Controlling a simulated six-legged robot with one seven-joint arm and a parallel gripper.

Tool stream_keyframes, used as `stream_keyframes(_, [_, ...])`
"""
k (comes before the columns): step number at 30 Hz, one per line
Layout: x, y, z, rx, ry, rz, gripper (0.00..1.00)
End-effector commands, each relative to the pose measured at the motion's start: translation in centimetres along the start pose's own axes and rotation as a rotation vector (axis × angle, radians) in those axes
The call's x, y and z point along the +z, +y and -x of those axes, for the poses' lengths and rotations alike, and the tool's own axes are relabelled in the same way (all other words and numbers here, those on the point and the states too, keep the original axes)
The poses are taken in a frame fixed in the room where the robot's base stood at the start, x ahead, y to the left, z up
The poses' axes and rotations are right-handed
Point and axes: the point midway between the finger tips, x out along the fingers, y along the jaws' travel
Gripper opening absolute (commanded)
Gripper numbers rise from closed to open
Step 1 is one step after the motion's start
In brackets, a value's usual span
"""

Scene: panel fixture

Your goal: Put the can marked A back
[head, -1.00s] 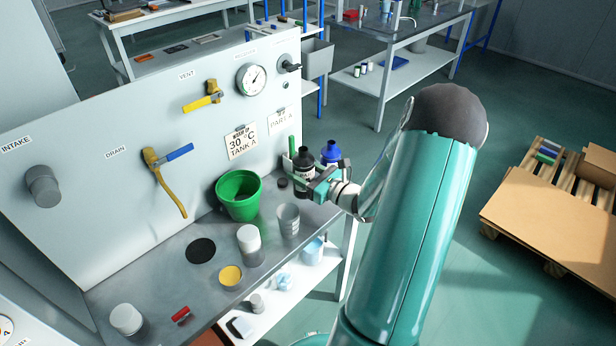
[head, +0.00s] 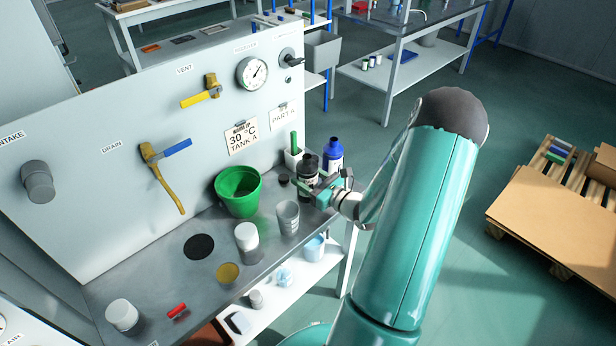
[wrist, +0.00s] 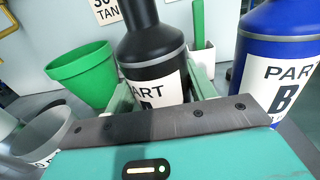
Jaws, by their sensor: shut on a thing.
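The can marked A is a black bottle (head: 308,172) with a dark neck and a white label. It stands about upright at the right end of the bench, and in the wrist view (wrist: 155,52) its label is partly hidden by my gripper. My gripper (head: 317,186) is shut on the can's body, with a finger on each side of it. I cannot tell whether its base touches the bench. A PART A card (head: 283,117) hangs on the panel behind.
A blue PART B bottle (head: 332,156) stands close on the right. A white holder with a green item (head: 293,152) is behind. A black disc (head: 198,246) lies farther left.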

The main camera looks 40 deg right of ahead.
Motion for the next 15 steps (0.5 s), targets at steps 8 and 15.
stream_keyframes(8, [-0.24,-0.01,-0.04,0.001,0.000,0.000,0.77])
stream_keyframes(15, [-0.13,-0.09,-0.07,0.001,0.000,0.000,0.77])
